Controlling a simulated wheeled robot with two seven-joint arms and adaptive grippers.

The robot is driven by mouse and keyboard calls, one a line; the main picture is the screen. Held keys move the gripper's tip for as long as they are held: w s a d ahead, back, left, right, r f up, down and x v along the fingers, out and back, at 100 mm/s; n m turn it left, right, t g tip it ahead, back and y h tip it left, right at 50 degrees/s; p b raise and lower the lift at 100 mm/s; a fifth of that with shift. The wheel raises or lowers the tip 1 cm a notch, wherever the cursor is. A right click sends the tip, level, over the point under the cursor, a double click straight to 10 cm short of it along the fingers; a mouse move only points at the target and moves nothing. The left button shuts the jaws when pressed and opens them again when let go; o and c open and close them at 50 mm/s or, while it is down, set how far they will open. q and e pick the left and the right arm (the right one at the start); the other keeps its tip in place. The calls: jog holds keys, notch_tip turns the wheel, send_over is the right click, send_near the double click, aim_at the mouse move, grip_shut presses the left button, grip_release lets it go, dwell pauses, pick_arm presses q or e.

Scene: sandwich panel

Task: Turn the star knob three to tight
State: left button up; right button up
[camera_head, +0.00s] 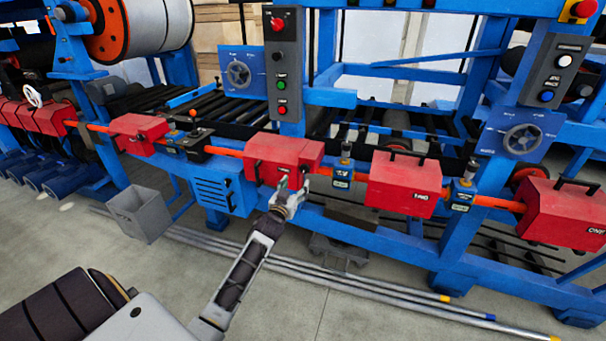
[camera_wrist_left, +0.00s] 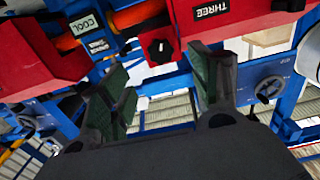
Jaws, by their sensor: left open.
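The red box marked THREE (camera_wrist_left: 250,20) fills the top of the left wrist view. It is upside down there. A small black star knob (camera_wrist_left: 160,48) sits on a red part at its edge, with a small light mark on it. In the head view this red box (camera_head: 268,152) is in the middle of the line. My left gripper (camera_head: 287,198) is just below and in front of it. In the left wrist view the gripper (camera_wrist_left: 163,90) is open, its two dark green-padded fingers apart and empty. The knob shows beyond the gap, apart from the fingers. My right gripper is not in view.
Red boxes marked TWO (camera_head: 405,185) and ONE (camera_head: 565,213) stand to the right along the blue frame. A control post (camera_head: 284,75) with buttons rises behind box three. A grey bin (camera_head: 139,213) and long pipes (camera_head: 330,275) are on the floor.

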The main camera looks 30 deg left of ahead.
aim_at(304, 170)
pick_arm(q)
jog(key=x, duration=0.6)
jog(key=shift+b+x, duration=0.4)
jog(key=shift+x, duration=0.8)
jog(key=shift+w+a, duration=0.1)
jog(key=shift+w, duration=0.35)
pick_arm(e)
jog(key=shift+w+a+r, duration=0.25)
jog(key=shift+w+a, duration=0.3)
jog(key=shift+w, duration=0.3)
pick_arm(q)
jog(key=shift+c, duration=0.2)
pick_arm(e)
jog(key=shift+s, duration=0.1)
pick_arm(q)
jog(key=c, duration=0.9)
jog(key=shift+c, duration=0.2)
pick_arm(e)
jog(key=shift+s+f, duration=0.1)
